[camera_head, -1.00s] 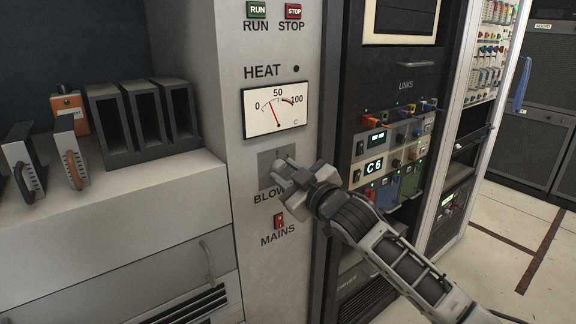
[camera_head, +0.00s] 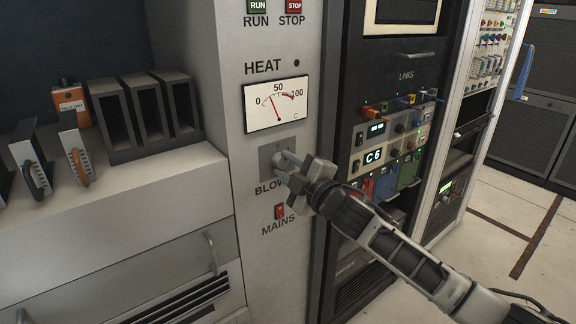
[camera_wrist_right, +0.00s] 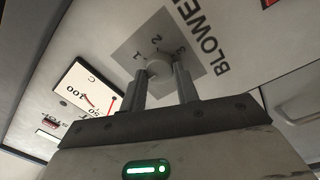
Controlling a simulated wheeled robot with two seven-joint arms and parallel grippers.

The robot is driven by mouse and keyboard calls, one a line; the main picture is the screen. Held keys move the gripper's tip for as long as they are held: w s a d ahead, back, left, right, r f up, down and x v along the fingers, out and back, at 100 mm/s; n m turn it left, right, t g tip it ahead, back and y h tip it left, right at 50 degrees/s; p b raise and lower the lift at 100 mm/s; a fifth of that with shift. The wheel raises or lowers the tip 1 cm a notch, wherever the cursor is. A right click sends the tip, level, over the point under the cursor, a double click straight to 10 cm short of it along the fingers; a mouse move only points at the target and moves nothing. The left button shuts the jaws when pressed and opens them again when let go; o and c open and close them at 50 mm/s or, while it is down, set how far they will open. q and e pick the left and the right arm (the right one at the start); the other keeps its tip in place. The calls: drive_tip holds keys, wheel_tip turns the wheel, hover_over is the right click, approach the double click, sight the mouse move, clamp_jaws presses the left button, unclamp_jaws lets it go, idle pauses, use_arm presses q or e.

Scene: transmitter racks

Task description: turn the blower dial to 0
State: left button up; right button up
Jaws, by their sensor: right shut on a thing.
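The blower dial (camera_wrist_right: 158,67) is a round pale knob on a grey plate (camera_wrist_right: 143,43) above the word BLOWER. In the wrist view the marks 1, 2 and 3 show around it; a 0 mark and the dial's pointer cannot be made out. My right gripper (camera_wrist_right: 161,72) is shut on the dial, one finger on each side. In the head view my right gripper (camera_head: 284,164) covers most of the dial, and the plate (camera_head: 267,150) shows behind it. My left gripper is not in view.
The heat meter (camera_head: 276,105) is above the dial, with RUN (camera_head: 258,6) and STOP (camera_head: 293,6) buttons higher up. The red MAINS switch (camera_head: 280,212) is just below. A rack with coloured modules (camera_head: 395,150) stands to the right, a shelf (camera_head: 140,185) to the left.

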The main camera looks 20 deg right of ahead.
idle(0.4)
drive_tip(key=o, duration=1)
drive_tip(key=shift+b+v, duration=1.05)
drive_tip(key=shift+v, duration=6.9)
drive_tip(key=shift+f, duration=0.1)
drive_tip(key=s+a+f+m+g, duration=0.2)
drive_tip(key=s+a+f+m, duration=0.1)
drive_tip(key=f, duration=0.5)
drive_tip(key=s+a+f+m+g+h, duration=0.1)
drive_tip(key=s+a+f+m+g, duration=0.1)
drive_tip(key=s+f+m, duration=0.4)
drive_tip(key=s+a+f+m+g+h, duration=0.1)
drive_tip(key=s+a+f+m, duration=0.3)
drive_tip(key=s+f, duration=0.4)
drive_tip(key=shift+s+a+f+m+g, duration=0.1)
drive_tip(key=shift+f+m+g, duration=0.3)
drive_tip(key=shift+f, duration=0.55)
drive_tip(key=shift+s+f+m+g, duration=0.1)
drive_tip(key=shift+f+m+g, duration=0.3)
drive_tip(key=shift+f, duration=0.6)
